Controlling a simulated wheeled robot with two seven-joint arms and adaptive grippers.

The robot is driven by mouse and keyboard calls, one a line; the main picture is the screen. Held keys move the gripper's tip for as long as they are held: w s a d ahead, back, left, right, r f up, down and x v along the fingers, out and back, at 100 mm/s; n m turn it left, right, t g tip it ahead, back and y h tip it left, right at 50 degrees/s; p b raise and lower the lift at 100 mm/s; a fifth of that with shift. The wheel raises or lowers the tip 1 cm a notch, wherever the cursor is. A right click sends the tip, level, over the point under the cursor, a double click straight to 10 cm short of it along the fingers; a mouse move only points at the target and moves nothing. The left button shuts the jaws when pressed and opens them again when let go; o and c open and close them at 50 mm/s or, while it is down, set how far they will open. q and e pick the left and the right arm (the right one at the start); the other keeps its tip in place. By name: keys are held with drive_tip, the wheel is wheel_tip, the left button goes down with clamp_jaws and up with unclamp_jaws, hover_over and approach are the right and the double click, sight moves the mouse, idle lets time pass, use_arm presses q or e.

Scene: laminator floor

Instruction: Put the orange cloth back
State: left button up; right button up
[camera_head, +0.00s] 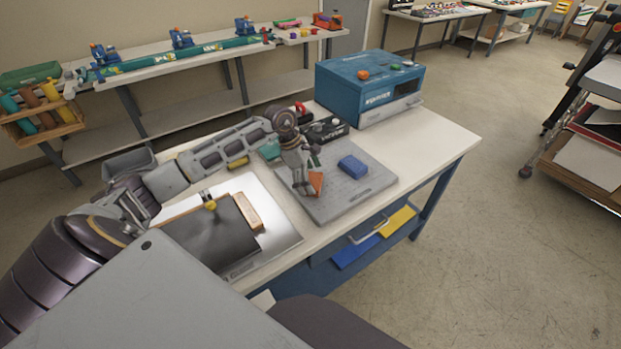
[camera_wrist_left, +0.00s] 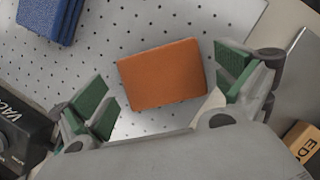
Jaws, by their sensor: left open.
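The orange cloth (camera_head: 317,180) is a folded block lying on the grey perforated plate (camera_head: 338,205) on the workbench. In the left wrist view the orange cloth (camera_wrist_left: 163,74) lies flat, slightly turned, between the two spread green-padded fingers. My left gripper (camera_head: 308,180) is open above the cloth, with clear gaps on both sides of it. In the wrist view the left gripper (camera_wrist_left: 166,88) holds nothing. The gripper hides part of the cloth in the head view. My right gripper does not show.
A blue block (camera_head: 353,166) sits on the plate to the right of the cloth. A blue machine (camera_head: 368,84) stands at the back of the bench. A black device (camera_head: 326,130) is behind the plate. A wooden-backed block (camera_head: 248,212) and a dark sheet (camera_head: 212,238) lie to the left.

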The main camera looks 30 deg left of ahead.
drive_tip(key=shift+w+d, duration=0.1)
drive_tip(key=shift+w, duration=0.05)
use_arm(q)
drive_tip(key=shift+r, duration=0.2)
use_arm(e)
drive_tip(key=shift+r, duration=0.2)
use_arm(q)
drive_tip(key=v, duration=0.6)
drive_tip(key=shift+a+r, duration=0.1)
drive_tip(key=shift+b+v, duration=0.4)
drive_tip(key=shift+v, duration=2.35)
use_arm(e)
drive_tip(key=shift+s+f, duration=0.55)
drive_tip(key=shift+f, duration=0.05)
